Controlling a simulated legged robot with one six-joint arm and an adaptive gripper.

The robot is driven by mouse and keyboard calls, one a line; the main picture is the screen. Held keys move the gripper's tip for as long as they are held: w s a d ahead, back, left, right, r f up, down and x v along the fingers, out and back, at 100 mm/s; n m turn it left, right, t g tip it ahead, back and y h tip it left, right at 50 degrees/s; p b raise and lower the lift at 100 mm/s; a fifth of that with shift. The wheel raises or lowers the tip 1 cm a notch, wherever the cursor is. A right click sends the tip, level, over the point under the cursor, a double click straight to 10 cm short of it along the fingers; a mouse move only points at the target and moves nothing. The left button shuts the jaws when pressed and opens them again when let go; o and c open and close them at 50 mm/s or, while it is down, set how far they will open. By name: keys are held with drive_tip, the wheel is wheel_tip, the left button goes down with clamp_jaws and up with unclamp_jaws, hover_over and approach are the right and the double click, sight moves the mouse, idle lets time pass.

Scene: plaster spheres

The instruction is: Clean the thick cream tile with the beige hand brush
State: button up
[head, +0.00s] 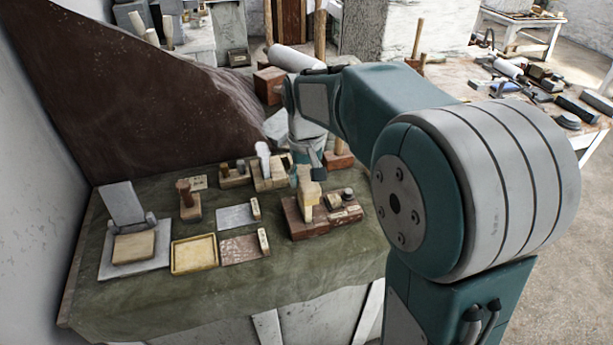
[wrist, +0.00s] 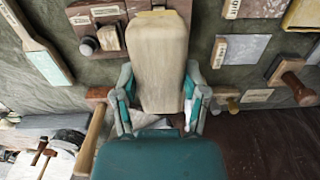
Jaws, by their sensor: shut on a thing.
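The thick cream tile (head: 134,247) lies flat on a grey board at the left end of the green-covered table in the head view. The beige hand brush (head: 309,187) is in my gripper (head: 310,166), above or against a reddish-brown wooden block (head: 305,222); I cannot tell whether they touch. My gripper is well to the right of the tile. In the wrist view, the fingers of my gripper (wrist: 159,102) are shut on either side of the brush's pale body (wrist: 157,60). The brush's far end is mostly hidden there.
A yellow-rimmed tray (head: 194,255) lies just right of the tile, with grey (head: 236,216) and reddish (head: 240,249) slabs beyond it. A wooden tool with an upright handle (head: 188,203) stands behind. A grey upright slab (head: 122,204) rises behind the tile. The table's front strip is clear.

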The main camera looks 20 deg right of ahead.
drive_tip(key=shift+f, duration=0.6)
idle(0.3)
drive_tip(key=shift+w, duration=0.15)
drive_tip(key=shift+w, duration=1)
drive_tip(key=shift+s, duration=0.1)
drive_tip(key=shift+s, duration=2.15)
drive_tip(key=shift+w, duration=0.1)
